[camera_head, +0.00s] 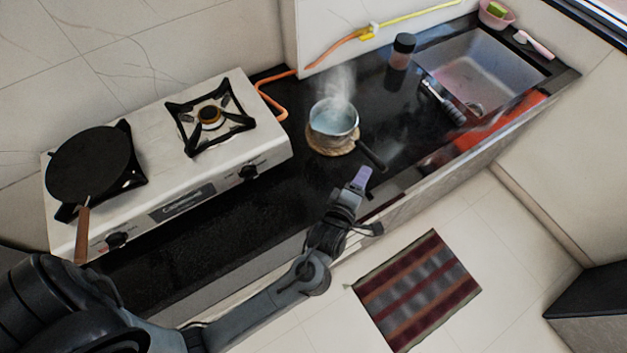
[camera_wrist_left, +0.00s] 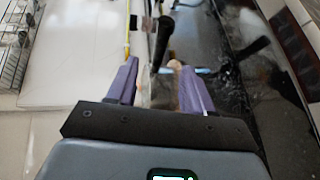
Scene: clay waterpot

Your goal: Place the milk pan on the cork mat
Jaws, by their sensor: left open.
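The milk pan (camera_head: 333,117) is a small, light metal pot, with steam rising from it. It sits upright on the round tan cork mat (camera_head: 320,144) on the black counter, covering most of the mat. Its dark handle (camera_head: 372,156) points toward the counter's front edge. My left gripper (camera_head: 362,177), with purple fingers, is just in front of the handle's end and appears apart from it. In the left wrist view the gripper (camera_wrist_left: 160,66) is open; what shows between its fingers is too blurred to name surely. My right gripper is out of view.
A white two-burner stove (camera_head: 240,165) stands to the left, with a black frying pan (camera_head: 90,162) on it. An orange hose (camera_head: 272,100) runs behind. A dark-lidded jar (camera_head: 402,52) and the sink (camera_head: 480,75) are to the right. The counter between stove and mat is clear.

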